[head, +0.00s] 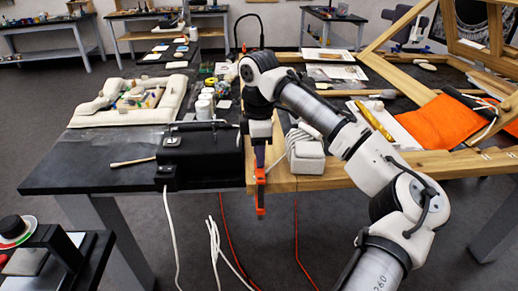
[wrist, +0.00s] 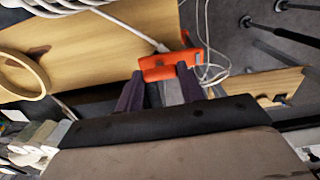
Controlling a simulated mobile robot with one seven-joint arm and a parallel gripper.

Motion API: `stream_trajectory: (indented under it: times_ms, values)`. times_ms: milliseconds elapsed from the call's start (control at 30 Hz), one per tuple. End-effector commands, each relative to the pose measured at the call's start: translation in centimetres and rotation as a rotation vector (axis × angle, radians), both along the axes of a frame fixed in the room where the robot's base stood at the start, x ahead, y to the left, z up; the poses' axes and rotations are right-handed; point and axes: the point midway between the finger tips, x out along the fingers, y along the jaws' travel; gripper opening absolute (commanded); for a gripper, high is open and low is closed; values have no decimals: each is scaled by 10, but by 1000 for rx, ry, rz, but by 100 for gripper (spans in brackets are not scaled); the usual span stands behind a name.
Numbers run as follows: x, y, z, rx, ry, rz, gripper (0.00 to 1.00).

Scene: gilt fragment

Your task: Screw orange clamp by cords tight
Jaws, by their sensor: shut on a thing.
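The orange clamp (head: 260,198) is at the front edge of the wooden tabletop in the head view, its lower end hanging below the edge. In the wrist view its orange body (wrist: 168,66) lies just beyond my fingertips, against the wood. My gripper (head: 259,160) points down onto the clamp from above. In the wrist view its two dark fingers (wrist: 160,88) are shut on a grey part of the clamp between them. White cords (wrist: 205,50) pass close beside the clamp. How tightly the clamp grips the edge cannot be told.
A black box (head: 200,155) stands left of my gripper, with a wooden-handled tool (head: 132,162) beside it. A white ribbed block (head: 307,155) stands close on the right. White cords (head: 214,245) and red cords (head: 228,240) hang below the front edge. Orange cloth (head: 440,122) lies at right.

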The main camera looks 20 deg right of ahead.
Motion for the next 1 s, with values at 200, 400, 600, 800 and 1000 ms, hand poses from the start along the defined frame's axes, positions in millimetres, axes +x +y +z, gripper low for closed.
stream_trajectory:
  times_ms: [200, 400, 600, 800, 1000]
  values:
    - [0, 1, 4, 5, 1, -153, 15]
    - [0, 1, 6, 4, 2, -341, 15]
    - [0, 0, 7, 3, 2, -532, 15]
    - [-1, 0, 8, 2, 3, -722, 15]
    - [-1, 0, 6, 1, 4, -913, 15]
